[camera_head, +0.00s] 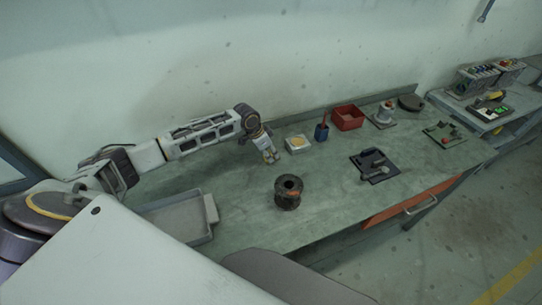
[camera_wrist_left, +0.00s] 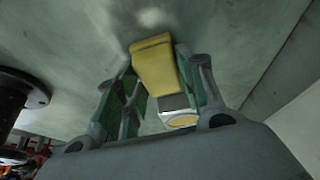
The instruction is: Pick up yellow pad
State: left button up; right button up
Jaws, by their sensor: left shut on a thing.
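The yellow pad (camera_wrist_left: 154,66) is between the fingers of my left gripper (camera_wrist_left: 158,85) in the left wrist view. The gripper is shut on it, with the pad's far end sticking out past the fingertips. In the head view the left gripper (camera_head: 269,156) is over the bench beside a small white tray, and the yellow pad shows only as a small patch at the fingertips. I cannot tell whether the pad touches the bench. My right gripper is in neither view.
The white tray (camera_head: 298,143) with an orange-yellow disc stands right of the gripper. A dark flanged spool (camera_head: 288,193) stands in front. A blue cup (camera_head: 321,131), red bin (camera_head: 347,117) and black tray (camera_head: 374,165) lie farther right. A grey tray (camera_head: 178,219) is at left.

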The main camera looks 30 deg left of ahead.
aim_at(270, 153)
pick_arm(q)
jog(key=shift+r, duration=0.1)
jog(key=shift+r+b, duration=0.6)
jog(key=shift+r, duration=4.35)
